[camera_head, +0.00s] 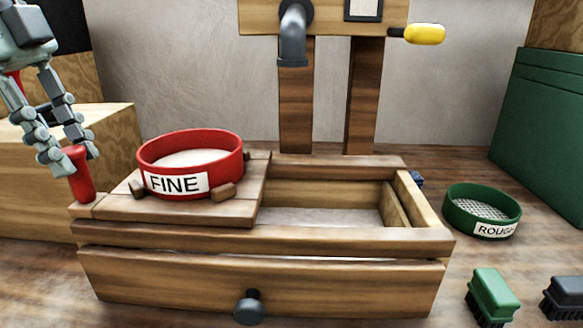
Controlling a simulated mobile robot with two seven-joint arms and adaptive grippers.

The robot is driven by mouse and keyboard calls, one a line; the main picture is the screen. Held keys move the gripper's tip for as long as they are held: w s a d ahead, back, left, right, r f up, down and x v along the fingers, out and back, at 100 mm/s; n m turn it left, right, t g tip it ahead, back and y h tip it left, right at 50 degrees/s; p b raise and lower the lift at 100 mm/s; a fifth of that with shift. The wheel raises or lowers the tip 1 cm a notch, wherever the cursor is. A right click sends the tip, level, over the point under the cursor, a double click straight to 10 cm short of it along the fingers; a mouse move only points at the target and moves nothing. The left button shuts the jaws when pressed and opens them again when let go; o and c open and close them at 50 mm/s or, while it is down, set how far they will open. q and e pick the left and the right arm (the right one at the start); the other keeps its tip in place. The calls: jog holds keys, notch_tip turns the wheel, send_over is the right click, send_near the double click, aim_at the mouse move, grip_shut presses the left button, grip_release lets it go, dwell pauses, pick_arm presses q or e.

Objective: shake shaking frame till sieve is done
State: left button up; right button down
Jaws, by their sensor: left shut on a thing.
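A wooden shaking frame (191,210) sits at the left on top of a wooden box (345,240). A red sieve labelled FINE (232,165) rests on the frame between small wooden blocks, with pale material inside. A red handle (80,176) stands upright at the frame's left end. My left gripper (68,160) is shut on the red handle. The right part of the box is open, with a pale floor inside. My right gripper is not in view.
A green sieve labelled ROUGH (482,211) lies on the table at the right. A green brush (491,295) and a dark brush (564,298) are at front right. A grey spout (292,35) hangs above the box, beside a yellow-handled crank (424,34). A drawer with a dark knob (249,307) faces front.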

pick_arm(q)
jog(key=d, duration=0.9)
jog(key=shift+s, duration=0.15)
jog(key=a, duration=0.5)
jog(key=a+p, duration=0.1)
jog(key=a, duration=0.3)
jog(key=shift+w+a, duration=0.2)
jog(key=shift+a, duration=0.2)
jog(key=shift+d, duration=0.15)
jog(key=d+p, duration=0.1)
jog(key=d, duration=0.8)
jog(key=shift+s+d, duration=0.15)
jog(key=shift+d, duration=0.1)
